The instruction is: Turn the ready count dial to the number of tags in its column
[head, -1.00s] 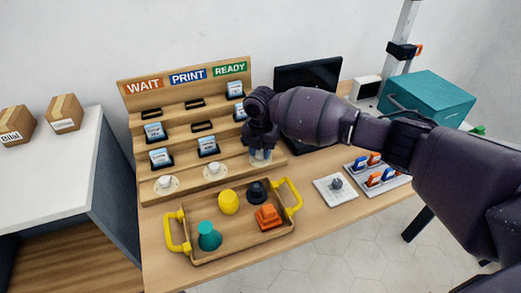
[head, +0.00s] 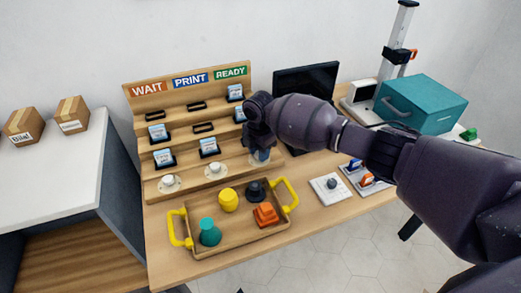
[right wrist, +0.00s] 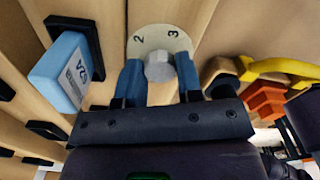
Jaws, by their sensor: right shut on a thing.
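The rack's ready column, under the green READY sign (head: 230,72), shows a tag (head: 235,92) in the top row and another tag (head: 240,115) below it. The lower part of this column is hidden by my right gripper (head: 261,154). In the right wrist view my right gripper (right wrist: 158,82) is shut on the grey faceted knob (right wrist: 159,67) of the ready count dial. The pale dial plate (right wrist: 155,39) shows the numbers 2 and 3; its other marks are hidden. A blue tag (right wrist: 62,72) in a black holder is near the dial. My left gripper is out of view.
Two other dials, under WAIT (head: 169,182) and PRINT (head: 215,170), stand along the rack's front ledge. A wooden tray (head: 235,236) with yellow handles and several shapes lies just in front. A white plate with a grey knob (head: 331,184) lies to the right.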

